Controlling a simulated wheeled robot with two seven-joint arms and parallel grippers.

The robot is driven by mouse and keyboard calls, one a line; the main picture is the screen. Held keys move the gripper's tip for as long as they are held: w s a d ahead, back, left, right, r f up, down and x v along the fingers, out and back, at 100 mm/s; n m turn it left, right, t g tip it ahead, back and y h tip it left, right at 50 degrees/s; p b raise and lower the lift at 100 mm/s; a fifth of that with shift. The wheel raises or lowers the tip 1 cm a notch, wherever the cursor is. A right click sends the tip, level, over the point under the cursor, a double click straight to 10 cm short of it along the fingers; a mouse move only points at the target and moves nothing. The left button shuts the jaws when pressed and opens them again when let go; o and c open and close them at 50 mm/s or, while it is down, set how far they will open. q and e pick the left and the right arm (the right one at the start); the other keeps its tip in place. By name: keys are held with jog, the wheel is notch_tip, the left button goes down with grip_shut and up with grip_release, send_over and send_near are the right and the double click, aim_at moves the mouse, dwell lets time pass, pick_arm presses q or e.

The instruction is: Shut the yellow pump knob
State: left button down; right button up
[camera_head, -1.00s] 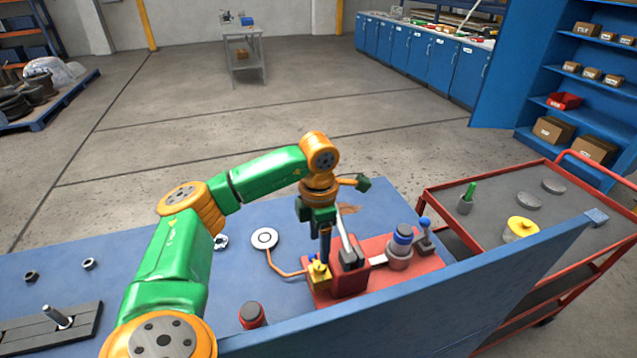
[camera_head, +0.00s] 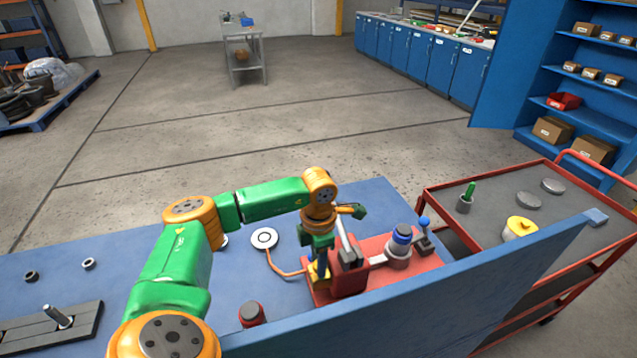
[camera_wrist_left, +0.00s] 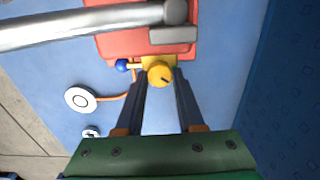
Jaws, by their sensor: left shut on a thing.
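The red pump (camera_head: 347,272) stands on the blue bench. It has a grey block and a metal lever on top and a yellow valve part (camera_head: 314,277) at its left side. My right gripper is not in view.
A white round gauge (camera_head: 265,239) is joined to the pump by an orange hose. The metal lever (camera_wrist_left: 90,25) rises close to my left gripper. A blue panel (camera_head: 420,300) stands along the near edge. A red cart (camera_head: 500,250) is at the right.

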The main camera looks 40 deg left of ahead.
pick_arm(q)
jog(key=shift+f+m+b, duration=0.15)
jog(key=shift+m+b, duration=0.25)
jog(key=shift+r+m, duration=0.2)
jog(key=shift+m, duration=0.1)
jog(key=c, duration=0.5)
grip_release()
notch_tip(320, 180, up, 7)
jog(key=shift+r+p, duration=0.1)
jog(key=shift+p, duration=0.35)
